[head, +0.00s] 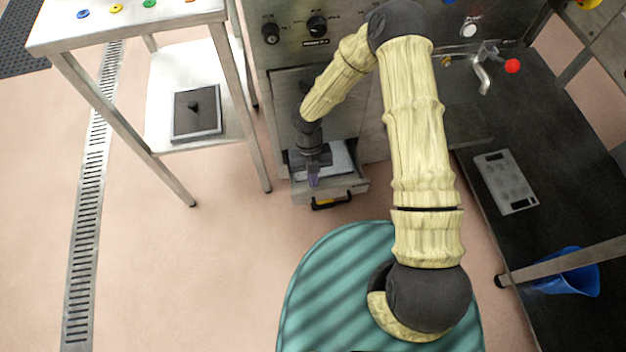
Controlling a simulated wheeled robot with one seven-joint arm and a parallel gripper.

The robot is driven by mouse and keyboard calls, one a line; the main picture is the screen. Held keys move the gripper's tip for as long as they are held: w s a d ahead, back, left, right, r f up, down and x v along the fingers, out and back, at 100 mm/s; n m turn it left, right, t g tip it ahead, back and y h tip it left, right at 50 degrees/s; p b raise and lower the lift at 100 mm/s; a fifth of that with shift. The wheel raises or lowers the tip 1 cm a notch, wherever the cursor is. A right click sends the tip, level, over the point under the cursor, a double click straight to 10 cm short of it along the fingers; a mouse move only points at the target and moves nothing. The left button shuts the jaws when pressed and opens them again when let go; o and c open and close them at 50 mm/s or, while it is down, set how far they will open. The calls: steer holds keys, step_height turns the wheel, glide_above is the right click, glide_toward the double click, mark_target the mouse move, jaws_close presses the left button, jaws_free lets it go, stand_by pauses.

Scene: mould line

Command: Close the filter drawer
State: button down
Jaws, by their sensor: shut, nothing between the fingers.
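The filter drawer (357,187) is a grey metal drawer low in the front of the steel machine. It stands pulled out, with a pale tray or filter surface inside and a black handle (332,201) with a yellow mark on its front. My gripper (313,181) points down over the drawer, near the inner side of its front wall and left of its middle. Its fingers are shut and hold nothing. Whether the fingertips touch the drawer is hard to tell. My wrist hides part of the drawer's inside.
A steel table (140,20) with a lower shelf holding a dark square lidded item (196,112) stands on the left. On the right, a black bench (545,150) bears a grey plate (506,182), near a blue bucket (570,274). The floor before the drawer is clear.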

steer(key=s+d+r+n+t, duration=0.1)
steer(key=d+r+n+t, duration=0.1)
steer(key=d+r+n, duration=0.4)
steer(key=s+d+r+n+t, duration=0.1)
steer(key=d+r+n, duration=0.5)
steer(key=r+n, duration=0.7)
steer(key=s+d+r+n+t+y, duration=0.1)
steer(key=d+r+n+t, duration=0.2)
steer(key=d+r+n, duration=0.4)
step_height(320, 180, up, 2)
steer(key=n, duration=0.6)
steer(key=shift+s+r+n, duration=0.15)
steer(key=shift+s+n, duration=0.2)
steer(key=shift+n, duration=0.05)
steer(key=shift+a, duration=0.1)
